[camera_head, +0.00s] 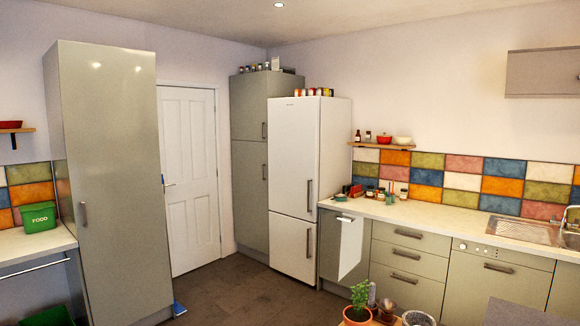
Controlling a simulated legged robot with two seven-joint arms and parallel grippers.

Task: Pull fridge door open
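The fridge (294,160) is tall and white and stands against the back wall, right of a grey-green tall cabinet. It has a large upper door and a smaller lower door, both closed. The upper door has a vertical handle (309,197) near its right edge. The lower door has its own handle (308,243) near the same edge. Several small jars and tins stand on top of the fridge. Neither of my grippers shows in the head view.
A tall grey cabinet (112,190) stands at the left, beside a white door (188,180). A counter (430,219) runs right from the fridge. A potted plant (359,303) is at the bottom front. Dark floor (240,290) before the fridge is clear.

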